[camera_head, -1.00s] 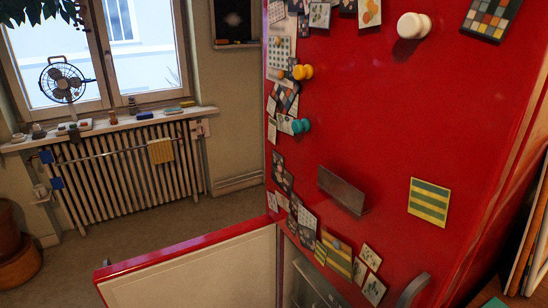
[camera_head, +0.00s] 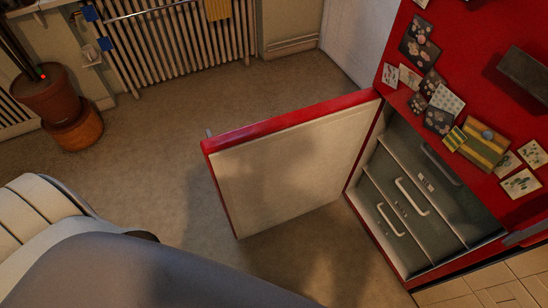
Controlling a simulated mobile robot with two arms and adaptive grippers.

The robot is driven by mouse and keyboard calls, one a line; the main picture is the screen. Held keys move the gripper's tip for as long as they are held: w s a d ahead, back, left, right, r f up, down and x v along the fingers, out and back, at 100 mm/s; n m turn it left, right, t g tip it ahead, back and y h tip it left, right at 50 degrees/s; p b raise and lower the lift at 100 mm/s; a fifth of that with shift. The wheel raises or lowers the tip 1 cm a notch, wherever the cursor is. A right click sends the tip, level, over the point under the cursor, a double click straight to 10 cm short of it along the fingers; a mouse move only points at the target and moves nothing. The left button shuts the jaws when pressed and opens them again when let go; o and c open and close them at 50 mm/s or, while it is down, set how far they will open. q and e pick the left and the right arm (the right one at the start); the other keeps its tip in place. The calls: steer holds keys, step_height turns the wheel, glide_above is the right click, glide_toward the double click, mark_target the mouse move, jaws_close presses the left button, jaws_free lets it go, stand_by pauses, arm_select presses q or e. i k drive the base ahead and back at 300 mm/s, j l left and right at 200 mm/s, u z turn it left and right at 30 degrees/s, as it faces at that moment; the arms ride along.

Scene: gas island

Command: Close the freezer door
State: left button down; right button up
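The freezer door (camera_head: 290,165) is the red-edged lower door of the red fridge, and it stands wide open, swung out to the left with its white inner face towards me. The freezer compartment (camera_head: 420,190) is open to view at the right, with several grey drawers with white handles. A small handle (camera_head: 209,132) shows at the door's outer far edge. One of my arm links fills the lower left corner. Neither gripper shows.
The red fridge front (camera_head: 470,95) rises at the right, covered with magnets and cards. Bare floor (camera_head: 170,165) lies left of the door. A potted plant (camera_head: 50,92) stands at the far left, and a radiator (camera_head: 180,45) runs along the back wall. Wooden tiles or planks (camera_head: 490,285) show at the lower right.

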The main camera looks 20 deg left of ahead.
mark_target(269, 173)
steer(key=i+j+z, duration=0.1)
steer(key=j+z, duration=0.2)
steer(key=j, duration=0.65)
steer(key=j+z, duration=0.3)
steer(key=j, duration=0.65)
steer(key=k+j+z, duration=0.1)
steer(key=j+z, duration=0.25)
steer(key=j, duration=0.55)
